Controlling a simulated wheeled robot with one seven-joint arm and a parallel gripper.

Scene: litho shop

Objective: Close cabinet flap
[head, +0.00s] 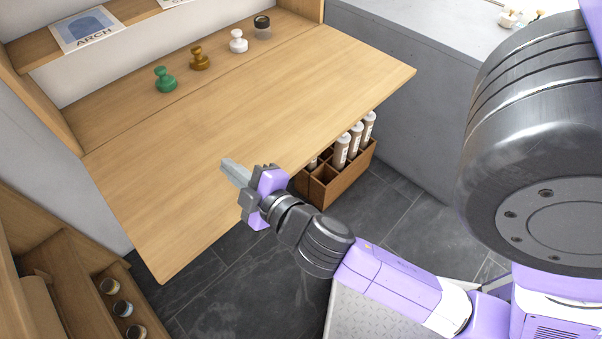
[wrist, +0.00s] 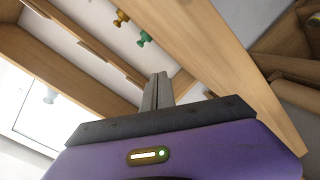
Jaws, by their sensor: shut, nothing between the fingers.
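The cabinet flap (head: 230,150) is a wide light-wood panel. In the head view it is folded down open and lies about level, sticking out from the wall cabinet (head: 110,125). My gripper (head: 232,170) is shut and empty, and in the head view it overlaps the flap near the middle of its front edge. In the wrist view the closed fingers (wrist: 157,90) point up toward the cabinet, and the flap's wooden edge (wrist: 230,80) runs diagonally to the right. I cannot tell whether the fingers touch the flap.
Green (head: 166,80), brown (head: 199,58) and white (head: 238,42) knobbed pieces and a dark-lidded jar (head: 262,27) stand inside at the back. A wooden crate with bottles (head: 335,182) sits on the floor below. A grey counter (head: 420,45) stands right; a shelf with jars (head: 108,287) stands left.

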